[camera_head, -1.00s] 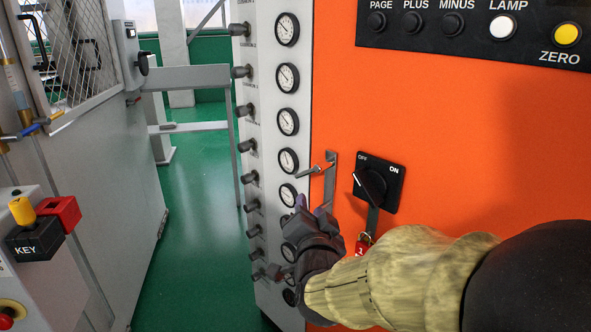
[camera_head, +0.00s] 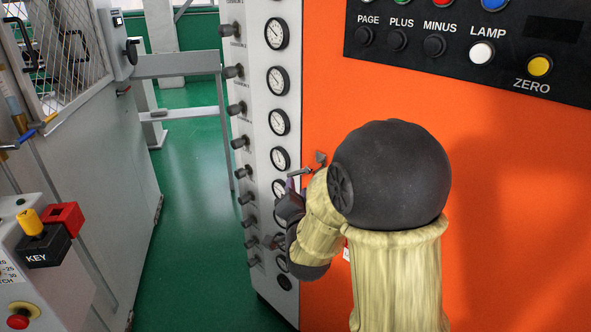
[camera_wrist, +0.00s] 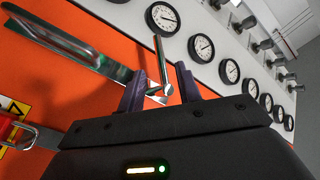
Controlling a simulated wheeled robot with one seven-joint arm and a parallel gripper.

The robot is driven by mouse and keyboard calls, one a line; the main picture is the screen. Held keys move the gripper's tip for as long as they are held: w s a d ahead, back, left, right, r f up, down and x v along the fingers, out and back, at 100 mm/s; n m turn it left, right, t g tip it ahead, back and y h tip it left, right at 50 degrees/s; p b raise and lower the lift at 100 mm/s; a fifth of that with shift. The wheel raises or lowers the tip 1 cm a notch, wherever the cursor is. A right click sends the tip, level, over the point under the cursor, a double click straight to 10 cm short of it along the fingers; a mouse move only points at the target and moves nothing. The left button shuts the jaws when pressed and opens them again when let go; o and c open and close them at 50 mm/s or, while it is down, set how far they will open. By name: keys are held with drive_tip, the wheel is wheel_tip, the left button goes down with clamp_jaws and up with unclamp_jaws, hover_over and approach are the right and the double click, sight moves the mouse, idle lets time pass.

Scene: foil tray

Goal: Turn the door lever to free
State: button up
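The metal door lever (camera_head: 303,172) sticks out to the left at the edge of the orange door (camera_head: 480,200). In the wrist view the lever's bar (camera_wrist: 162,62) rises between the two purple fingers, with a long metal plate (camera_wrist: 70,45) to its left. My gripper (camera_wrist: 160,80) is open, with a finger on each side of the lever and visible gaps. In the head view my gripper (camera_head: 292,186) is just below and left of the lever, partly hidden by my arm. My arm hides most of the plate in that view.
A column of gauges (camera_head: 278,80) and knobs (camera_head: 235,72) stands close left of the lever. A red padlock (camera_wrist: 8,130) hangs at the left of the wrist view. A button panel (camera_head: 450,40) is above. The green floor (camera_head: 185,230) is clear.

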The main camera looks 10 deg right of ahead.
sight(296, 174)
drive_tip(key=w, duration=0.5)
drive_tip(key=w+d, duration=0.1)
drive_tip(key=w, duration=0.1)
drive_tip(key=shift+w, duration=0.4)
drive_tip(key=shift+c, duration=0.4)
clamp_jaws()
